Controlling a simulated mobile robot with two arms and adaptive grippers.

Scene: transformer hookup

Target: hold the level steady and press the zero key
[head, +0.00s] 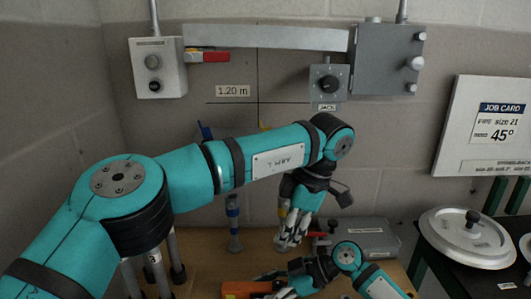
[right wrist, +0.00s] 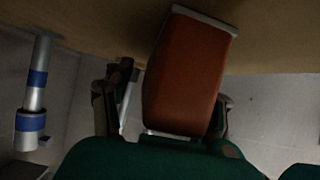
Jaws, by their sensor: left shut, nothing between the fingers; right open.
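The level is likely the orange block (head: 243,289) at the bottom of the head view, partly hidden by my right arm. In the right wrist view the orange block (right wrist: 185,75) has a pale end edge and lies between the fingers of my open right gripper (right wrist: 166,108). I cannot tell whether the fingers touch it. The right gripper (head: 270,284) also shows low in the head view. My left gripper (head: 287,241) is shut and empty, pointing down above the table, behind and above the orange block. I cannot make out the zero key.
A grey case (head: 362,240) stands on the table (head: 210,264) at the right. A blue-banded post (head: 233,222) stands left of my left gripper. A round white lid (head: 473,236) is at far right. The wall carries grey boxes, a jack (head: 327,84) and a job card (head: 487,125).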

